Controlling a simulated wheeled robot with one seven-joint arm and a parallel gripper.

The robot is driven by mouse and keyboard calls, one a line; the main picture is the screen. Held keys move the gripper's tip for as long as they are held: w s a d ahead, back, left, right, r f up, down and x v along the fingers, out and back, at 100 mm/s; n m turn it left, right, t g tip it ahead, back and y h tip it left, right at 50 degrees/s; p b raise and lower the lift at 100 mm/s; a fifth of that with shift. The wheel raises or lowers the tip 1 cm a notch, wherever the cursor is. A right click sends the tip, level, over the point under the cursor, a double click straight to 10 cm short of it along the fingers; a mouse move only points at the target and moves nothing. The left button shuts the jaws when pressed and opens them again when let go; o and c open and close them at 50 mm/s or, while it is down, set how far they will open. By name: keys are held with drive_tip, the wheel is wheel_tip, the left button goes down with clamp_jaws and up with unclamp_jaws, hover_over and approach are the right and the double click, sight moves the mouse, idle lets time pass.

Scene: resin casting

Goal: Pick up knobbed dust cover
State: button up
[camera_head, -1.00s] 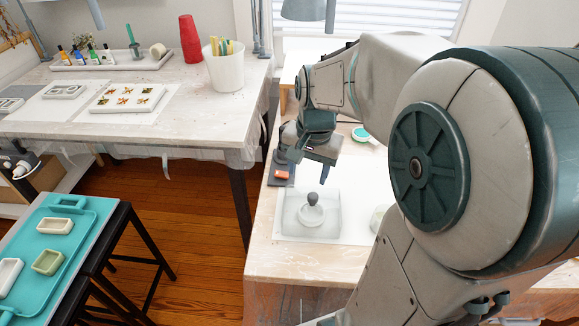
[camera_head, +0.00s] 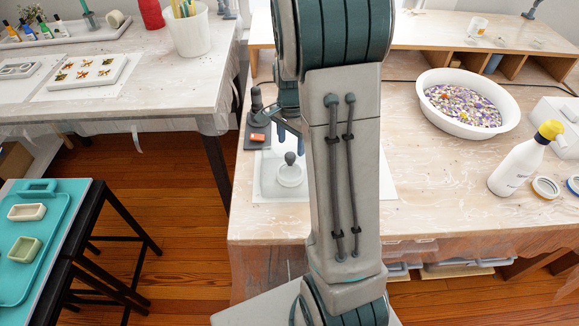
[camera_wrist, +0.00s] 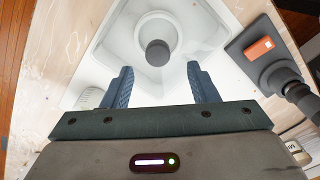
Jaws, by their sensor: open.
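The knobbed dust cover (camera_head: 290,176) is pale, with a dark ball-shaped knob on top. It stands at the left end of the white work table, in or on a pale square tray-like piece (camera_head: 266,183); I cannot tell how the two fit together. In the wrist view the dark knob of the cover (camera_wrist: 157,52) lies just beyond and between the two blue fingertips. My gripper (camera_wrist: 160,77) is open and empty, pointing down above the cover. In the head view my arm partly hides the gripper (camera_head: 288,132) and the tray's right side.
A dark stand with an orange block (camera_head: 257,137) is close beside the cover. To the right are a white basin of colourful chips (camera_head: 424,101), a yellow-topped bottle (camera_head: 516,168) and lids. A wooden shelf (camera_head: 427,27) runs along the back. A teal tray (camera_head: 62,214) is at left.

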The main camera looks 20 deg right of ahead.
sight(290, 154)
drive_tip(key=shift+s+a+f, duration=0.1)
drive_tip(key=shift+a+f, duration=0.05)
drive_tip(key=shift+f, duration=1.25)
drive_tip(key=shift+s+a+f, duration=0.1)
drive_tip(key=shift+f, duration=1.25)
drive_tip(key=c, duration=1.1)
